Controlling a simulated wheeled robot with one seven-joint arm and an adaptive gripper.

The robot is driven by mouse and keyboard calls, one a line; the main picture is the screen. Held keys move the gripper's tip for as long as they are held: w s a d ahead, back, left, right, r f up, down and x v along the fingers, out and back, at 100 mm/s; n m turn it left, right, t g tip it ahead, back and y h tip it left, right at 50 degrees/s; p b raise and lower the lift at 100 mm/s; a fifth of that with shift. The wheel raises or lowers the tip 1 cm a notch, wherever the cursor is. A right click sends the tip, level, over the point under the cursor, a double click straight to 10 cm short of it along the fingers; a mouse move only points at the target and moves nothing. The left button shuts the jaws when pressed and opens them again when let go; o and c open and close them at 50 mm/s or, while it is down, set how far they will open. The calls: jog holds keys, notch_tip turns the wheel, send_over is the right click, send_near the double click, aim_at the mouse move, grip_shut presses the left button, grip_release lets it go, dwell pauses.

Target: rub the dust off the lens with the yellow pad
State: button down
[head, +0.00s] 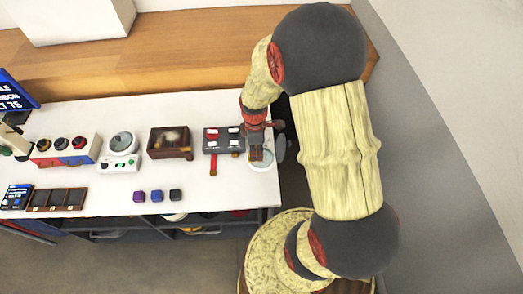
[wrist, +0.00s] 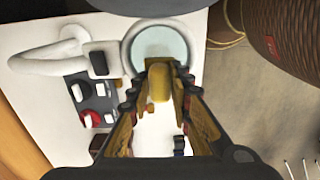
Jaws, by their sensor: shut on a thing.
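My gripper (wrist: 160,80) is shut on the yellow pad (wrist: 160,88), which sits between its fingertips in the wrist view. The lens (wrist: 158,44) is a round, pale blue-green glass in a grey ring, just beyond the fingertips. The pad's tip overlaps the lens's near edge in that view; I cannot tell whether they touch. In the head view my gripper (head: 256,152) is over the lens (head: 263,164) at the table's right end and hides part of it. The pad cannot be made out there. I cannot make out dust on the visible glass.
A dark panel with a red knob (head: 223,140) stands close left of the lens. Further left on the white table (head: 225,180) are a brown box (head: 169,143), a white dial device (head: 121,150) and several small cubes (head: 157,196). A white curved arm (wrist: 45,64) lies beside the lens.

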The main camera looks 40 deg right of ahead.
jog(key=shift+w+a, duration=0.4)
jog(key=shift+a, duration=0.2)
jog(key=shift+r+p, duration=2.25)
jog(key=shift+r, duration=0.8)
jog(key=shift+r+p, duration=1.15)
jog(key=shift+r, duration=0.4)
jog(key=shift+f, duration=0.2)
jog(key=shift+d+f+b, duration=0.2)
jog(key=shift+f+b, duration=2.1)
jog(key=shift+f, duration=1.15)
